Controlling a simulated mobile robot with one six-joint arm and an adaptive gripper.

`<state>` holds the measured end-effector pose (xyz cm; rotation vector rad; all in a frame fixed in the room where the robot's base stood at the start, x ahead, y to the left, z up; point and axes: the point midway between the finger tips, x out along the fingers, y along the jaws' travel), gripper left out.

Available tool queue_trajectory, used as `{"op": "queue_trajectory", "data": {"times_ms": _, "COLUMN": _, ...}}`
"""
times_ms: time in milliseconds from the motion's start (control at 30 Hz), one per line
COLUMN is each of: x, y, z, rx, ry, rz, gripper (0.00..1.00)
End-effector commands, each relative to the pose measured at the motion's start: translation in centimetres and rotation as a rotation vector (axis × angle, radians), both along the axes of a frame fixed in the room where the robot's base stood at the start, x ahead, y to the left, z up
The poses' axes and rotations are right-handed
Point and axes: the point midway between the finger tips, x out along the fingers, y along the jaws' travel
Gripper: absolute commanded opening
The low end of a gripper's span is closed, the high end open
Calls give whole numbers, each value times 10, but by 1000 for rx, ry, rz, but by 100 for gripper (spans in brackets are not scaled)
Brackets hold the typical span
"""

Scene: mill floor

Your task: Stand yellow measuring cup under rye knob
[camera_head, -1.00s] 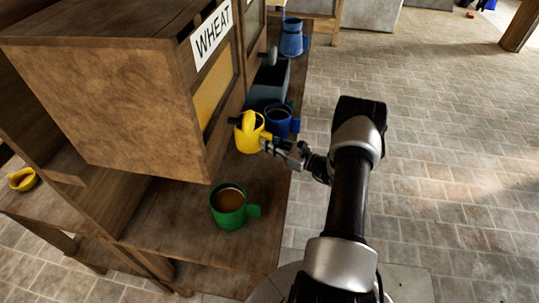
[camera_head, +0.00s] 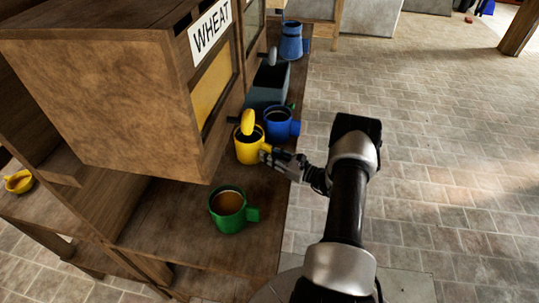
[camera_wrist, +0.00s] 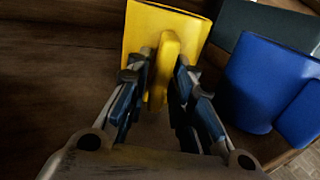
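The yellow measuring cup (camera_head: 249,152) is upright at the right edge of the wooden bin unit, below the WHEAT panel. My gripper (camera_head: 268,153) reaches it from the right. In the wrist view the cup (camera_wrist: 197,32) is ahead, with its handle (camera_wrist: 165,65) between the two fingers (camera_wrist: 162,88); they appear closed on it. A yellow rounded knob (camera_head: 248,121) shows just above the cup's mouth. A grey knob (camera_head: 272,56) shows farther back. I see no rye label; which knob is rye cannot be told.
A blue cup (camera_head: 277,122) stands close behind and right of the yellow cup. A green cup (camera_head: 229,209) with brown contents stands in front on the wooden shelf (camera_head: 160,235). Farther back are a dark grey box (camera_head: 268,84) and a blue jug (camera_head: 291,42). A yellow bowl (camera_head: 19,182) is at far left.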

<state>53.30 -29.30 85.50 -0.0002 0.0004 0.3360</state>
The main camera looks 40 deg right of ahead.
Motion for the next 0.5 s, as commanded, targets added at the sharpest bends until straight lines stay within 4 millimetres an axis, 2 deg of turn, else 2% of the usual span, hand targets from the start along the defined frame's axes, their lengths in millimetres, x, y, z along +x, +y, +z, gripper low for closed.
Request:
{"op": "queue_trajectory", "data": {"times_ms": 133, "x": 0, "y": 0, "z": 0, "rx": 0, "ry": 0, "rz": 0, "gripper": 33}}
{"op": "queue_trajectory", "data": {"times_ms": 500, "x": 0, "y": 0, "z": 4, "rx": 0, "ry": 0, "rz": 0, "gripper": 33}}
